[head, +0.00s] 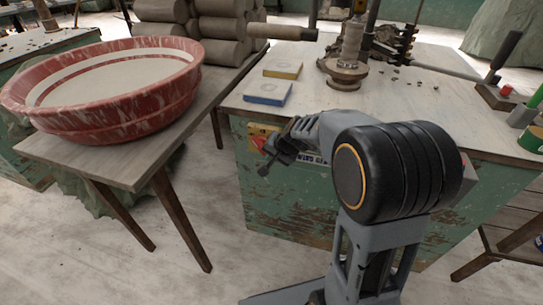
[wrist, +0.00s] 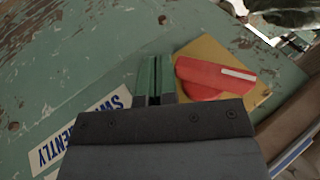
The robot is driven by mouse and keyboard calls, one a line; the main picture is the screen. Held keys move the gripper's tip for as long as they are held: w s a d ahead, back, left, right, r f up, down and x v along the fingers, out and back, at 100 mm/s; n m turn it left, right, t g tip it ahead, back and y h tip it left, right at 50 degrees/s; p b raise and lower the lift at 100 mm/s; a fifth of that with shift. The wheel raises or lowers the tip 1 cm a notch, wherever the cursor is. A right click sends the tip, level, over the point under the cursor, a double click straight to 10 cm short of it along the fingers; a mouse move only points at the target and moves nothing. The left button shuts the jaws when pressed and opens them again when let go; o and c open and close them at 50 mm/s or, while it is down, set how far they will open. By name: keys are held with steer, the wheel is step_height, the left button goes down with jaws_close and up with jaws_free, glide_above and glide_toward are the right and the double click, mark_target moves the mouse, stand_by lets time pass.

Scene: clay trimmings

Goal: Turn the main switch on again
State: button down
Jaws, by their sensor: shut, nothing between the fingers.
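The main switch has a red handle (wrist: 215,80) with a white mark, on a yellow plate (wrist: 205,50). It sits on the side of the worn green cabinet; in the head view the yellow plate (head: 256,129) shows, with the red handle partly hidden behind my gripper (head: 265,168). In the wrist view my gripper (wrist: 153,76) is shut and empty. Its fingers are just left of the red handle, over the green panel. I cannot tell whether they touch the handle. The lower part of the plate is hidden by the gripper body.
A white label with blue letters (wrist: 85,128) is on the panel beside the switch. The cabinet top (head: 390,105) bears a yellow block (head: 282,69), a blue-sided block (head: 268,92) and a metal stand (head: 345,74). A red basin (head: 120,112) stands on a table at left.

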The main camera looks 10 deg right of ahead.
steer(key=shift+r+p, duration=0.55)
steer(key=shift+r, duration=0.45)
steer(key=d+p+v, duration=0.1)
steer(key=p+v, duration=0.3)
steer(key=v, duration=0.5)
steer(key=shift+s, duration=0.55)
steer(key=shift+d, duration=0.1)
